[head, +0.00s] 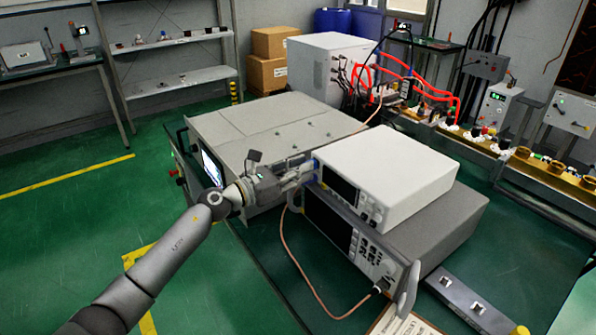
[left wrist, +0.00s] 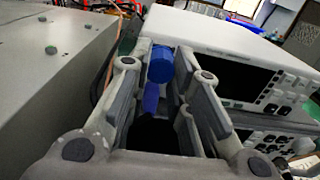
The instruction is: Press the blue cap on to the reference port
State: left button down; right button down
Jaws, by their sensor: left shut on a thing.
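The blue cap (left wrist: 161,64) shows in the left wrist view between my left gripper's fingertips, with a narrower blue part (left wrist: 151,98) nearer the palm. My left gripper (head: 302,172) is shut on it, at the left end of the white instrument's front (head: 338,187) in the head view. In that view the cap is mostly hidden by the fingers. The reference port cannot be made out; I cannot tell whether the cap touches it. My right gripper is not in view.
The white instrument (head: 395,165) sits on a grey instrument (head: 450,235) with a handle at its front right. A copper-coloured cable (head: 292,258) loops down to that unit's front. A large grey cabinet (head: 265,130) stands close behind my left gripper.

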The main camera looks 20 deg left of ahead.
pick_arm(q)
jog(key=shift+d, duration=0.1)
jog(key=c, duration=1.3)
grip_release()
jog(key=shift+w, duration=0.1)
jog(key=shift+o, duration=0.2)
jog(key=v, duration=1.2)
